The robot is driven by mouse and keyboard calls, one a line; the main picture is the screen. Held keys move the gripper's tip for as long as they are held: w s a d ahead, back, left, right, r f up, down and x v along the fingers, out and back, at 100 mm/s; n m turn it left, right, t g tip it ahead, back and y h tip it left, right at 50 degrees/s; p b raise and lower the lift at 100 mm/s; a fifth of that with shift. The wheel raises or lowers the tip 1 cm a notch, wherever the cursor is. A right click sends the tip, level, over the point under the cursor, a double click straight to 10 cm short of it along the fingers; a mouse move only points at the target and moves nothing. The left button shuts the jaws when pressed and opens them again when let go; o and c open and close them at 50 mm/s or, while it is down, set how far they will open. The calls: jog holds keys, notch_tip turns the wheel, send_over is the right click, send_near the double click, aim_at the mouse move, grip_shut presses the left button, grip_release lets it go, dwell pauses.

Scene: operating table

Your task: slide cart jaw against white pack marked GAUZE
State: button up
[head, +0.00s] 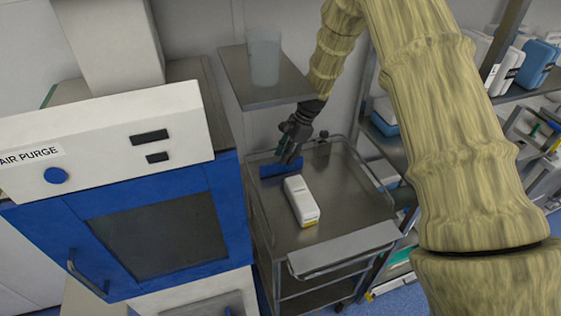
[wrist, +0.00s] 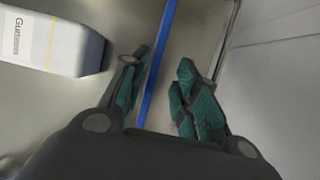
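The white pack (head: 302,201) lies on the steel cart top, with a yellow mark at its near end. It also shows at the left of the wrist view (wrist: 62,47), where its small print is only partly readable. The cart jaw appears to be the blue upright plate (head: 281,168) behind the pack, apart from it. In the wrist view it is a thin blue strip (wrist: 158,62). My gripper (head: 289,156) is at the plate. Its teal-padded fingers are apart (wrist: 162,92), one on each side of the strip. The left finger is close to the strip; contact is unclear.
The cart top (head: 345,190) has a low rail around it and free room right of the pack. A steel shelf (head: 262,90) with a clear container (head: 264,57) stands above its back left. A blue-and-white cabinet (head: 160,225) borders the left. Shelving stands right.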

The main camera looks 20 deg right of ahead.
aim_at(282, 172)
jog(key=shift+p+x, duration=0.35)
jog(key=shift+x, duration=0.55)
jog(key=shift+s+a+f, duration=0.35)
jog(key=shift+s+a, duration=0.05)
jog(key=shift+s, duration=0.15)
jog(key=shift+w+a+f, duration=0.1)
jog(key=shift+w+f, duration=0.2)
jog(key=shift+f, duration=0.45)
jog(key=shift+s+r, duration=0.15)
jog(key=shift+r, duration=0.05)
grip_shut()
